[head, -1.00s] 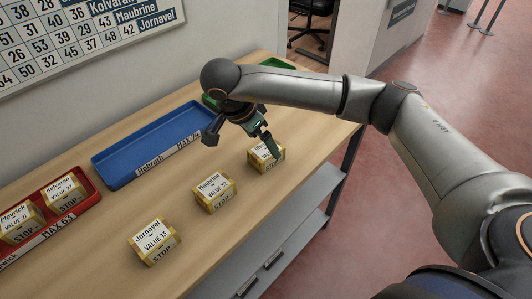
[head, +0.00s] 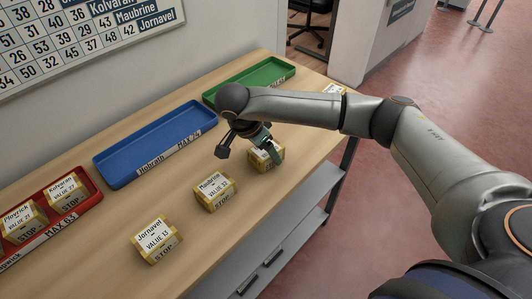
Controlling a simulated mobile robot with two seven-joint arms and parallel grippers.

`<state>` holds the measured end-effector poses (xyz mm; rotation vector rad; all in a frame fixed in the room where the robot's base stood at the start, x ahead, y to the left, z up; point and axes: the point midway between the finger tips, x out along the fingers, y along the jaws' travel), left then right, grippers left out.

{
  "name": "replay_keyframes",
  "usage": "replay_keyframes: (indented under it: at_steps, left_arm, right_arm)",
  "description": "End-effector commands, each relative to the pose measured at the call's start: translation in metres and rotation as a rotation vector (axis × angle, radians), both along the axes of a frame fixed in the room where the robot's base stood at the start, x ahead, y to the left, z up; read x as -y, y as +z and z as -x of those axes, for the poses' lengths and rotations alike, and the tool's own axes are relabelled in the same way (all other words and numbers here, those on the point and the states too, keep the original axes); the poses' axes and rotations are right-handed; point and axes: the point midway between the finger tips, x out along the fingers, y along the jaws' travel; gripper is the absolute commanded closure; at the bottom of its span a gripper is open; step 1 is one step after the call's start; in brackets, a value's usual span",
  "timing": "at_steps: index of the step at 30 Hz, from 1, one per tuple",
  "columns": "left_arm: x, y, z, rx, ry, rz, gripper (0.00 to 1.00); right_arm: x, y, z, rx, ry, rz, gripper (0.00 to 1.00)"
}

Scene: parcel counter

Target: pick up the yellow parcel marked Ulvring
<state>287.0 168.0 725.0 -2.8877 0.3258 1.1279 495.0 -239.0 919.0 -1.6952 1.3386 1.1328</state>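No label reading Ulvring can be made out. A yellow parcel (head: 276,161) stands at the right of the front row, its label mostly covered by my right gripper (head: 268,147). One greenish fingertip is over or against this parcel's top; the other fingertip is hidden, so how far it is open does not show. Another parcel (head: 335,88) at the far right end shows only partly behind my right arm, its label unreadable. My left gripper is not in view.
Yellow parcels marked Maubrine (head: 214,192) and Jornavel (head: 156,240) stand nearby on the wooden counter (head: 110,225). A red tray (head: 90,188) holds Plovrick and Kolvarin parcels. The blue tray (head: 115,170) and the visible part of the green tray (head: 262,75) are empty.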

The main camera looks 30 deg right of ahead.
Motion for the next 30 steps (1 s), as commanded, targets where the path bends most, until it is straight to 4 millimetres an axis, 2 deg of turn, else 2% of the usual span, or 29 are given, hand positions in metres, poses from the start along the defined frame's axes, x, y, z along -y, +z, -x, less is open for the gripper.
replay_keyframes:
  at_steps: [2,18,26,30]
  left_arm:
    - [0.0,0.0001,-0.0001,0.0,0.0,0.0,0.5]
    - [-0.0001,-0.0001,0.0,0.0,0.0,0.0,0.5]
    - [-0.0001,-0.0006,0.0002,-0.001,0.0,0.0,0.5]
    - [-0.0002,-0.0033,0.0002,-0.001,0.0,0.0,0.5]
  right_arm:
    - [0.0,0.0002,-0.0001,0.0,0.0,0.0,0.33]
    - [-0.0001,0.0005,-0.0002,0.001,-0.001,0.0,0.92]
    - [-0.0002,0.0019,-0.0006,0.002,0.0,-0.001,0.93]
    - [-0.0002,0.0087,-0.001,0.004,0.0,-0.001,0.93]
